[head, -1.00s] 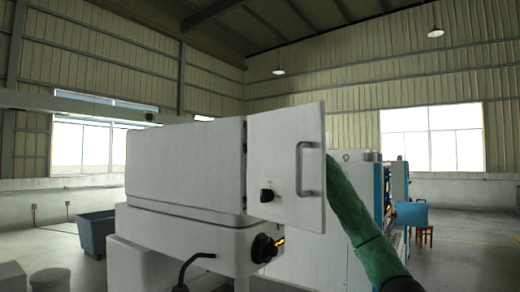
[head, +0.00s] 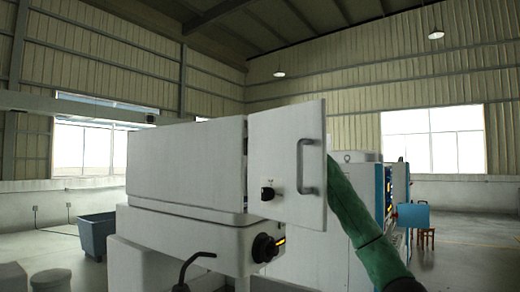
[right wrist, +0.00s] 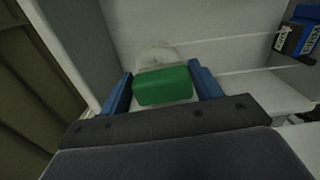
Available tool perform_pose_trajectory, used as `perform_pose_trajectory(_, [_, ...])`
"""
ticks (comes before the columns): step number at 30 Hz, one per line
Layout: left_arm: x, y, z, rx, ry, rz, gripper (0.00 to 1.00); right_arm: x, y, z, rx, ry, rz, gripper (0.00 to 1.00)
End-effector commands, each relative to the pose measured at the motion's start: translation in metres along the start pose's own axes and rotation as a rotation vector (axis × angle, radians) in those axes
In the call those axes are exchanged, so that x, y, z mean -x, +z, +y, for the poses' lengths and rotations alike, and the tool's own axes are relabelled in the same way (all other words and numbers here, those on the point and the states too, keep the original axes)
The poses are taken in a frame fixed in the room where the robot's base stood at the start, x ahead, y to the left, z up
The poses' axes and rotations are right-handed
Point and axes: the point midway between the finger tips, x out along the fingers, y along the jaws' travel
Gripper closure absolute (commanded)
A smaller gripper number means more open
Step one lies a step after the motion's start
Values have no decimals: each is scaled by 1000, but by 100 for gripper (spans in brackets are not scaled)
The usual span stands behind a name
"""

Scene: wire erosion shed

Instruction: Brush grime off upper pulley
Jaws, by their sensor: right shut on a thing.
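My right gripper (right wrist: 160,80) shows in the right wrist view, its two blue fingers shut on a green block-shaped brush (right wrist: 163,87). A pale, rounded shape (right wrist: 154,55) lies just beyond the brush; I cannot tell whether it is bristles or the pulley, or whether they touch. The upper pulley is not clearly visible. In the head view my right arm's green-sleeved part reaches up behind the open cabinet door (head: 283,150), which hides the gripper. My left gripper is not in view.
The white machine cabinet (head: 185,165) stands left of the door. Its pale inner wall (right wrist: 225,22) is close around my right gripper. A black knob (head: 264,248) sticks out below the door.

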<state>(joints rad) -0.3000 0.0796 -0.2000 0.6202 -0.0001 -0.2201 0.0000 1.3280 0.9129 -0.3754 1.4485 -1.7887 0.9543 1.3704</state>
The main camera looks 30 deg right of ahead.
Motion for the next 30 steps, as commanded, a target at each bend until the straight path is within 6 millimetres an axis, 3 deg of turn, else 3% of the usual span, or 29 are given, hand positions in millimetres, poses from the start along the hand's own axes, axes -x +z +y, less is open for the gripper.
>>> perform_pose_trajectory(13, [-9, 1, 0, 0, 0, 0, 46, 1, -27, 2, 1, 1, 0, 60])
perform_pose_trajectory(22, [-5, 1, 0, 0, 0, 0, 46, -1, -22, 7, -1, 0, 0, 60])
perform_pose_trajectory(30, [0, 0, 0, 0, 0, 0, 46, 0, -4, 6, -2, 0, 0, 60])
